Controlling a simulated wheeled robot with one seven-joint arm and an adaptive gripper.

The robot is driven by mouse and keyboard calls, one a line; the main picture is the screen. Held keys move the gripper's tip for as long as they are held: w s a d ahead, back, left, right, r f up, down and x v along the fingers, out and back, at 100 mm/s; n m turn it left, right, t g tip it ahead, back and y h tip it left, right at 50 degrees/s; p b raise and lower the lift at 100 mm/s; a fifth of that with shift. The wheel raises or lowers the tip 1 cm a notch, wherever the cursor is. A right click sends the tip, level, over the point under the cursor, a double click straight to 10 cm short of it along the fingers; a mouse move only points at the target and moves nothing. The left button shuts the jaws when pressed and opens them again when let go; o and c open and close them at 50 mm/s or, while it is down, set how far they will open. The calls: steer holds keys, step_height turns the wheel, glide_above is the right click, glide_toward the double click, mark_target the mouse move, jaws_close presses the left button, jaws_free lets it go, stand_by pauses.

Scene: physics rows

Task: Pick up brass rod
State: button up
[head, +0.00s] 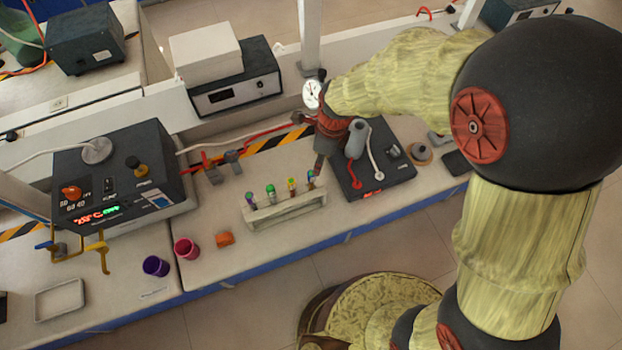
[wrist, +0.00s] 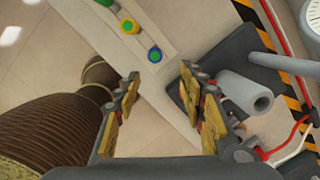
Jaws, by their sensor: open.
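I cannot make out a brass rod for certain in either view. My gripper (head: 319,168) hangs at the right end of the white tube rack, beside a black device. In the wrist view, my gripper (wrist: 160,78) has its two fingers spread wide with nothing between them. Below the gap are the end of the rack and the pale bench. Part of the bench near the gripper is hidden by my fingers and arm.
The white tube rack (head: 288,211) holds several colour-capped tubes. The black device (head: 385,178) carries a grey cylinder (head: 356,140), also large in the wrist view (wrist: 246,93). Purple (head: 155,266) and red (head: 186,249) cups and an orange block (head: 224,239) stand to the left.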

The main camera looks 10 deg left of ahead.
mark_target(311, 173)
steer(key=shift+m, duration=0.7)
steer(key=f, duration=0.1)
steer(key=a+f, duration=0.1)
steer(key=f, duration=0.1)
steer(key=shift+s+a+f, duration=0.2)
steer(key=shift+a+f, duration=0.05)
steer(key=shift+f, duration=0.1)
steer(key=f, duration=0.3)
steer(key=a+f, duration=0.1)
steer(key=f, duration=0.1)
steer(key=shift+w+f, duration=0.15)
steer(key=shift+f, duration=0.2)
steer(key=shift+c, duration=0.5)
jaws_close()
